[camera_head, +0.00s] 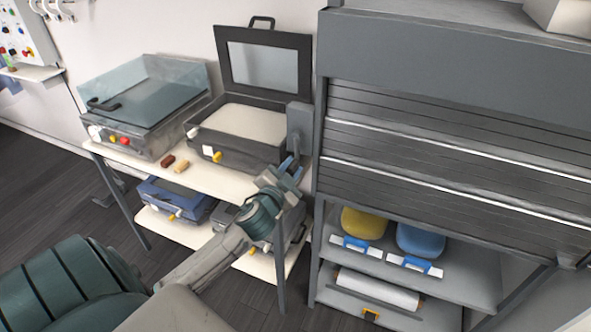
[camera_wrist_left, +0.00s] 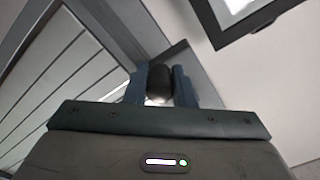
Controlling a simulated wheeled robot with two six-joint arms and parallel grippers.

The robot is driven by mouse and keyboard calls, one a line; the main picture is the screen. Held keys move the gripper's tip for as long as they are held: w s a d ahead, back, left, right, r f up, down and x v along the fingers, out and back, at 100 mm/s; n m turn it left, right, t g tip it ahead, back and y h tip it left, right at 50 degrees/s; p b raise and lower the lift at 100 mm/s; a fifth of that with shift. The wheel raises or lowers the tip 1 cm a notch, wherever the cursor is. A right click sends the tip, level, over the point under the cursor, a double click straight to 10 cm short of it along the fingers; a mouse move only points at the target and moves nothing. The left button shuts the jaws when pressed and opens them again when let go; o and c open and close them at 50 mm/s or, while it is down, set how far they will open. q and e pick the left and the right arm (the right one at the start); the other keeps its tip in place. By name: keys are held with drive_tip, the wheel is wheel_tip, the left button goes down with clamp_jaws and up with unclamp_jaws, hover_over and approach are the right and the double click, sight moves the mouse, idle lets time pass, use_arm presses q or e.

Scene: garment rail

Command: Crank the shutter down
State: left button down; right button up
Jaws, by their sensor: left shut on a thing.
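The grey slatted shutter (camera_head: 440,155) hangs partway down the front of the cabinet; its slats also show at the left of the left wrist view (camera_wrist_left: 62,75). Below its lower edge the shelves are open to view. A grey crank housing (camera_head: 299,124) sits at the cabinet's left side. My left gripper (camera_head: 287,168) is at the crank just below this housing. In the left wrist view its fingers (camera_wrist_left: 160,88) are shut on a dark round crank knob (camera_wrist_left: 160,76). The rest of the crank is mostly hidden. My right gripper is not in view.
Left of the cabinet, a white table (camera_head: 203,178) holds a lidded case (camera_head: 145,100) and an open case (camera_head: 240,125), close behind my left arm. A yellow item (camera_head: 363,222), a blue item (camera_head: 420,240) and a white roll (camera_head: 376,290) lie on the cabinet's lower shelves.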

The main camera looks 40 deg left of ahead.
use_arm(q)
drive_tip(key=shift+a+m, duration=0.25)
drive_tip(key=shift+m, duration=0.05)
idle(0.4)
drive_tip(key=c, duration=1.2)
unclamp_jaws()
drive_tip(key=shift+s, duration=0.1)
drive_tip(key=shift+s+f, duration=0.1)
drive_tip(key=shift+s, duration=0.1)
drive_tip(key=b+v, duration=0.4)
drive_tip(key=v, duration=0.6)
drive_tip(key=shift+s, duration=0.15)
